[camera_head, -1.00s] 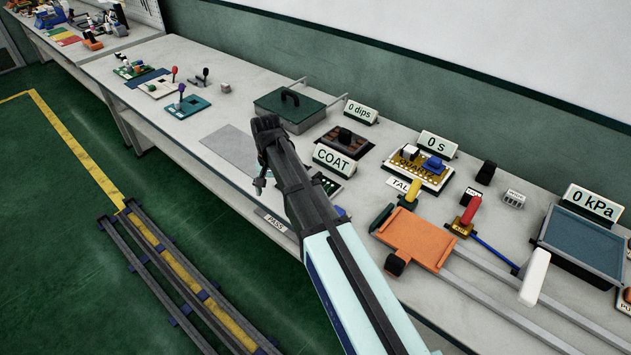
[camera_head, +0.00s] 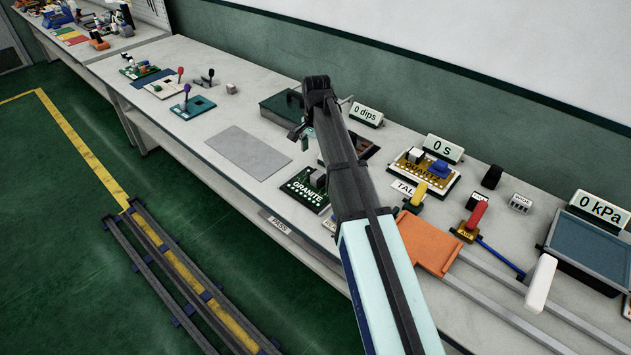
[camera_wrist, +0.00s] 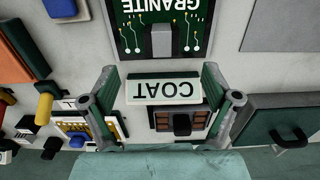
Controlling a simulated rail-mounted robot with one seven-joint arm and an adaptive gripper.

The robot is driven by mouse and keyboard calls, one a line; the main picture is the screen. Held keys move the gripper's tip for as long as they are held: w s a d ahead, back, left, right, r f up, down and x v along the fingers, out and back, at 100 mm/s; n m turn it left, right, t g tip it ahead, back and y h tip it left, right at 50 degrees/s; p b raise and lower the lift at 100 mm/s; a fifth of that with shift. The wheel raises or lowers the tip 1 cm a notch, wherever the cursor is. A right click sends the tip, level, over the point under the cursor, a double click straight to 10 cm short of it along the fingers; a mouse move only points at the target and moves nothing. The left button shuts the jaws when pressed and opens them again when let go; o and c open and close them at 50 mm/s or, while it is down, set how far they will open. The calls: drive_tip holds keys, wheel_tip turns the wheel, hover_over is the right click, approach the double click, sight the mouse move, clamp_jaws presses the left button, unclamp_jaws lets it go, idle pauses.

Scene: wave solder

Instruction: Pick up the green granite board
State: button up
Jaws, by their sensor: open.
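The green granite board (camera_head: 303,194) lies flat on the bench left of my arm in the head view. It has white "GRANITE" lettering and a grey block handle. In the wrist view the board (camera_wrist: 188,46) shows at the top, upside down and partly cut off. My gripper (camera_head: 298,138) is over the back of the bench, beyond the board. In the wrist view its two fingers (camera_wrist: 162,108) are spread and empty, with the COAT sign (camera_wrist: 163,89) seen between them. The gripper is above and apart from the board.
A grey mat (camera_head: 248,152) lies left of the board. A green lidded box (camera_head: 285,112), a dark tray (camera_wrist: 180,121) and the "0 dips" sign (camera_head: 366,114) stand behind. The quartz board (camera_head: 426,171) and an orange plate (camera_head: 428,242) are to the right.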

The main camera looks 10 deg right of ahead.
sight(315, 176)
drive_tip(key=shift+a+f+p, duration=0.1)
drive_tip(key=shift+f+p, duration=1.45)
drive_tip(key=shift+f, duration=3.55)
drive_tip(key=c, duration=1.5)
